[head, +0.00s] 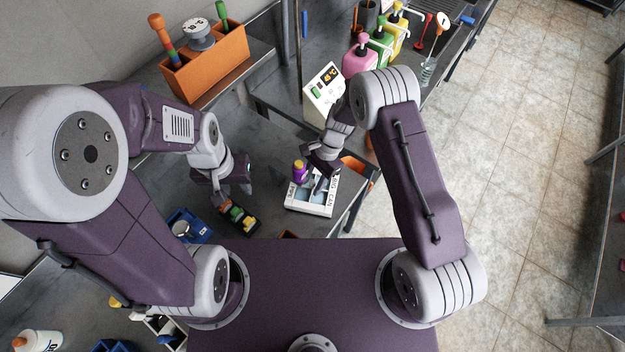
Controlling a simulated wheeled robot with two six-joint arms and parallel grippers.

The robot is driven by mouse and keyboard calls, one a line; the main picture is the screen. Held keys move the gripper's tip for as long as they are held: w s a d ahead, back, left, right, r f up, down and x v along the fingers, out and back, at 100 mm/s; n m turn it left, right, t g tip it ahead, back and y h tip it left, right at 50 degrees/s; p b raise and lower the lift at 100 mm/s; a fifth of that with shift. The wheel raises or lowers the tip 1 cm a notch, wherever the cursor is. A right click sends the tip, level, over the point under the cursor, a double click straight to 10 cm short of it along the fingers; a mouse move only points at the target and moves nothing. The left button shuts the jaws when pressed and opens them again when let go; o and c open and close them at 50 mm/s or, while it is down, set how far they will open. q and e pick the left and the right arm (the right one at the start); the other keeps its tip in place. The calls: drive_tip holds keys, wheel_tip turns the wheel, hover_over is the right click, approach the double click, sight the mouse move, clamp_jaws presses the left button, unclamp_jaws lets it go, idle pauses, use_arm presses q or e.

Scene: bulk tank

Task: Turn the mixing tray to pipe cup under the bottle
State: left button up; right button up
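A white tray (325,209) with light blue compartments and printed lettering on its edge lies on the grey bench, and may be the mixing tray. A small purple bottle with a yellow band (299,171) is at its upper left part; I cannot tell whether it stands in the tray or behind it. My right gripper (319,184) points down over the tray, just right of that bottle, and partly hides the tray. My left gripper (221,205) is low beside a dark block with green, orange and yellow parts (241,217). Both gaps are too small to judge. I cannot make out a pipe cup.
A white device with a display (324,92) stands behind the tray. Pink (359,60), green and yellow pump bottles stand farther back. An orange box (208,68) is at the upper left, and a blue tray (188,226) is left of my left gripper. The bench edge lies right of the tray.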

clamp_jaws()
idle(1.4)
